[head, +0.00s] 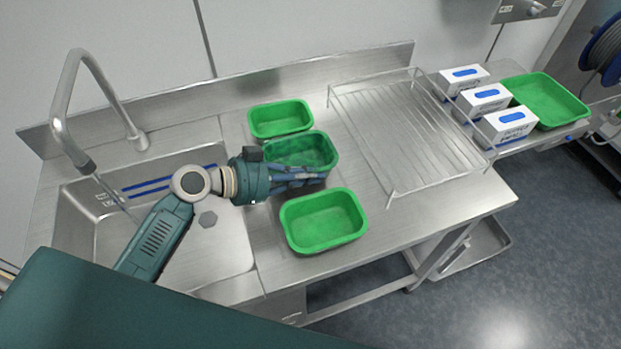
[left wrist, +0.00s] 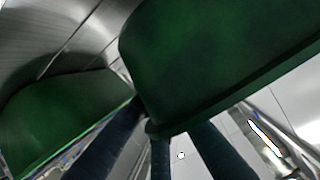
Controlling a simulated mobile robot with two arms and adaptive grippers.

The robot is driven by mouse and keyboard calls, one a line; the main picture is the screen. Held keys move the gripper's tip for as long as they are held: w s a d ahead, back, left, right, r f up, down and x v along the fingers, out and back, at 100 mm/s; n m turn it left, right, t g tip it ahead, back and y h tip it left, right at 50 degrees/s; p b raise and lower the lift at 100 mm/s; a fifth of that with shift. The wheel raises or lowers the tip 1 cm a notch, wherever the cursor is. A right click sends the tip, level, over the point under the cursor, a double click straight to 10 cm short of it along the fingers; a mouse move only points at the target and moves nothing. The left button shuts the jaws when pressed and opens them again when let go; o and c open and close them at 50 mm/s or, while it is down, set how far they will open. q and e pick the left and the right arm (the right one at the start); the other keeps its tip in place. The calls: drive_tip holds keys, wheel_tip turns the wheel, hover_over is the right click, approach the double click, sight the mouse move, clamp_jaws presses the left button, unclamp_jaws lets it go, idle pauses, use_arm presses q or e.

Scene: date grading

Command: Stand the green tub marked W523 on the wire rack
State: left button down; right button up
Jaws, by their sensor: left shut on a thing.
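Three green tubs stand in a row on the steel counter between sink and rack: a back tub (head: 281,119), a middle tub (head: 308,147) and a front tub (head: 323,220). My left gripper (head: 318,177) is shut on the middle tub at its near side. In the left wrist view this tub (left wrist: 220,45) fills the upper right, with the fingers at its rim, and another green tub (left wrist: 60,110) shows at left. I can read no W523 mark on any tub. The wire rack (head: 400,130) stands empty to the right. My right gripper is not in view.
A sink (head: 215,255) with a tall tap (head: 70,90) lies left of the tubs. Right of the rack, three white-and-blue boxes (head: 484,99) and another green tub (head: 545,98) stand on a side surface. Bare counter (head: 440,215) lies in front of the rack.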

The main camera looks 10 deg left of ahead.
use_arm(q)
drive_tip(key=shift+f, duration=1.15)
drive_tip(key=shift+f, duration=0.2)
drive_tip(key=c, duration=1.9)
unclamp_jaws()
